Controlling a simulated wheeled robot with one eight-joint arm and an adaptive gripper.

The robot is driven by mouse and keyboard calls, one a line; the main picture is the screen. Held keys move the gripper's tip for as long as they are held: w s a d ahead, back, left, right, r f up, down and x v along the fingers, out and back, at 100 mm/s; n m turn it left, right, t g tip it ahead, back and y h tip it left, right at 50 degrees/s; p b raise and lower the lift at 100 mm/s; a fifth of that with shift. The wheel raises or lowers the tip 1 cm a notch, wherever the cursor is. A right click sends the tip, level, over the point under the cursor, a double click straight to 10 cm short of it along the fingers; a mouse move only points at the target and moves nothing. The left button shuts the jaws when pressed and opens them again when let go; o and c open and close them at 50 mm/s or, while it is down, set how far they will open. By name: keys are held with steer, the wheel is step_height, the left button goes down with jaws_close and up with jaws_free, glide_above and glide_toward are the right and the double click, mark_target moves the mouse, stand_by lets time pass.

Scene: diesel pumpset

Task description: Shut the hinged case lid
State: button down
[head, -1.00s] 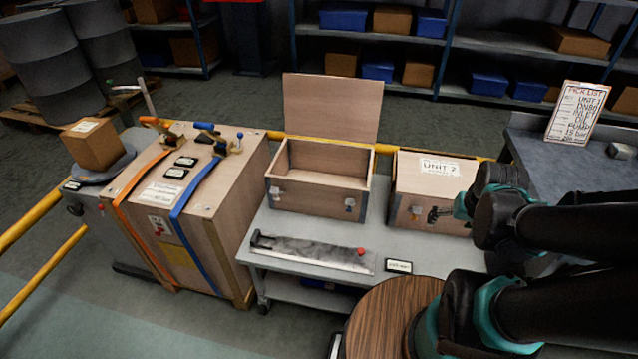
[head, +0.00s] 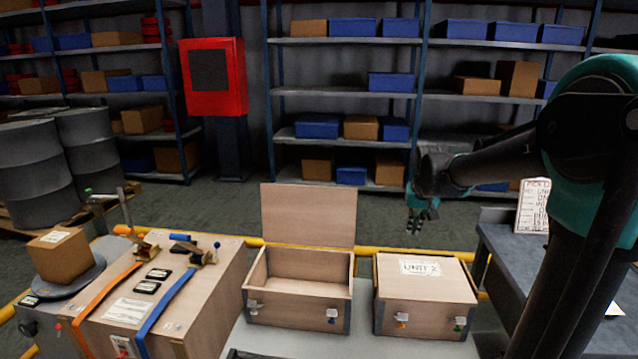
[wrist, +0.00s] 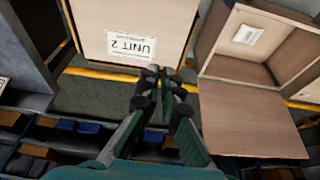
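The open wooden case (head: 290,307) stands on the grey bench, with metal latches on its front. Its hinged lid (head: 308,215) stands up at the back edge, open. In the wrist view, which is turned round, the lid (wrist: 250,120) lies right of my fingers and the case's open inside (wrist: 240,62) is above it. My gripper (head: 420,228) hangs behind and above the closed UNIT 2 case (head: 425,300), to the right of the lid and apart from it. In the wrist view my gripper (wrist: 161,76) has its fingertips close together with nothing between them.
A strapped wooden crate (head: 165,290) stands left of the open case. A yellow rail (head: 364,252) runs behind the cases. Shelving (head: 340,92) and a red cabinet (head: 214,77) stand farther back. A dark table (head: 505,265) is at the right. Open floor lies behind the rail.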

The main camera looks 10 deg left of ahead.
steer(key=w+a+r, duration=0.6)
steer(key=w+a, duration=0.6)
steer(key=w, duration=0.1)
steer(key=w+a+r, duration=0.5)
steer(key=w+a, duration=0.6)
steer(key=w, duration=0.1)
steer(key=w+a+g, duration=0.1)
steer(key=w+a, duration=0.1)
steer(key=a, duration=0.8)
step_height(320, 180, down, 9)
steer(key=s, duration=0.2)
steer(key=shift+f, duration=0.2)
